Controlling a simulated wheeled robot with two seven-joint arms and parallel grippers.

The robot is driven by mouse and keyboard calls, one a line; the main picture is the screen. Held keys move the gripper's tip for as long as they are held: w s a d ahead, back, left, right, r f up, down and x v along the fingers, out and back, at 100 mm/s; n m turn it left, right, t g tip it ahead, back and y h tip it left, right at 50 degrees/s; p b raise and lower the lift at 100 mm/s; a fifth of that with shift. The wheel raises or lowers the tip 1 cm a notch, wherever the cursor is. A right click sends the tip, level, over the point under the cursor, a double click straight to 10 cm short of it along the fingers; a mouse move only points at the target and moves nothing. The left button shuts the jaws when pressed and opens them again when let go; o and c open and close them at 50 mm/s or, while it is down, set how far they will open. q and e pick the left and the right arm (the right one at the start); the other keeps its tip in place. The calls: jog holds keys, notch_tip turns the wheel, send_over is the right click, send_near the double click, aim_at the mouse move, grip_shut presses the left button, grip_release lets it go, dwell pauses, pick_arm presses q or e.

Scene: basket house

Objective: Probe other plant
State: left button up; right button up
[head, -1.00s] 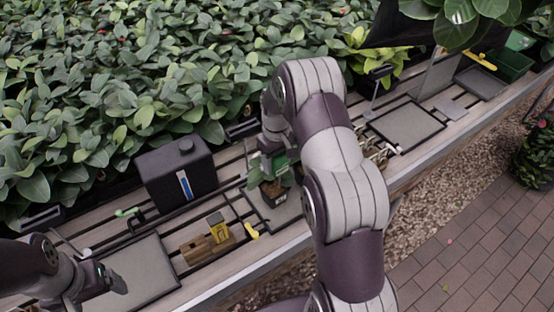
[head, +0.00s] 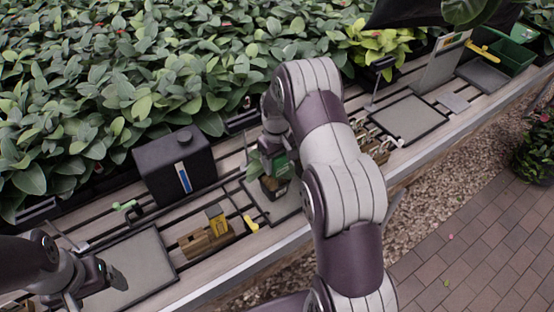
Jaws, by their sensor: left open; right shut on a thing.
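A small potted plant (head: 254,168) in a dark pot (head: 273,189) stands on a grey mat on the slatted bench. My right gripper (head: 270,156) is just above this pot, partly hidden by my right arm. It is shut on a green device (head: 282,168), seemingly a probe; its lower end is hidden. I cannot tell whether it touches the soil. A yellow-green plant (head: 374,45) in a black pot stands at the back of the bench. My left gripper (head: 110,278) is open and empty over the grey mat (head: 148,262) at lower left.
A black box (head: 172,168) with a blue-white label stands behind a wooden block (head: 203,242) with a yellow device. A yellow-handled tool (head: 250,223) lies beside it. A wooden rack (head: 372,146), an empty grey tray (head: 408,119) and a green bin (head: 512,55) are to the right.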

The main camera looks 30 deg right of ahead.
jog(key=shift+f+b, duration=0.85)
jog(key=shift+f, duration=0.5)
dwell(0.8)
jog(key=o, duration=1.2)
jog(key=shift+c, duration=0.2)
jog(key=shift+r, duration=0.1)
